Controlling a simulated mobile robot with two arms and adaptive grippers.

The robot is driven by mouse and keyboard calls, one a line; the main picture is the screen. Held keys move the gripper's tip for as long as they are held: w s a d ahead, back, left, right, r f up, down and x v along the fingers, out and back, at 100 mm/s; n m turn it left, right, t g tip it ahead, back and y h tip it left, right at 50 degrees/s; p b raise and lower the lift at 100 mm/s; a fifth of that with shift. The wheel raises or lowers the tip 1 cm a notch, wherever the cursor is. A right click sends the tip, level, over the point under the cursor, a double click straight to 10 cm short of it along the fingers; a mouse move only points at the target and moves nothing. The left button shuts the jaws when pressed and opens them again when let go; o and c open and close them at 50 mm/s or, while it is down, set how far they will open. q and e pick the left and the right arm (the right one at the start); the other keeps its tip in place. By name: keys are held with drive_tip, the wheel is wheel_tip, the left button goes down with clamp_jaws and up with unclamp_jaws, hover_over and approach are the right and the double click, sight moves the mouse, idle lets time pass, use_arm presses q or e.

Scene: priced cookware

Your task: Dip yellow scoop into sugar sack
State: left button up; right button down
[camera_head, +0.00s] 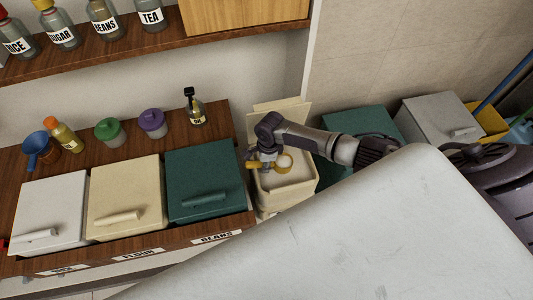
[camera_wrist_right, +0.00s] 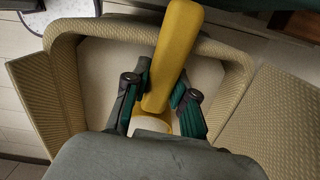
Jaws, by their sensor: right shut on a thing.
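The yellow scoop (camera_head: 284,161) is in my right gripper (camera_head: 264,161) over the open cream container with pale contents, which looks like the sugar sack (camera_head: 281,204). In the right wrist view the scoop's yellow handle (camera_wrist_right: 174,55) lies between the two green-padded fingers of the right gripper (camera_wrist_right: 160,95), which are shut on it. The woven rim of the container (camera_wrist_right: 62,95) surrounds the gripper there. The scoop's bowl is mostly hidden by the gripper body, so I cannot tell whether it touches the contents. My left gripper is not in view.
A white bin (camera_head: 50,208), a cream bin (camera_head: 125,190) and a green bin (camera_head: 203,180) stand left of the container. A grey-lidded bin (camera_head: 440,118) stands to the right. Labelled bottles line the shelf (camera_head: 160,45) above; small jars stand behind the bins.

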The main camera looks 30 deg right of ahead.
drive_tip(key=shift+a+r+h, duration=0.1)
drive_tip(key=shift+r+h, duration=0.25)
drive_tip(key=shift+h, duration=0.15)
wheel_tip(320, 180, up, 5)
drive_tip(key=shift+f, duration=0.2)
drive_tip(key=shift+r, duration=0.85)
drive_tip(key=shift+r, duration=0.1)
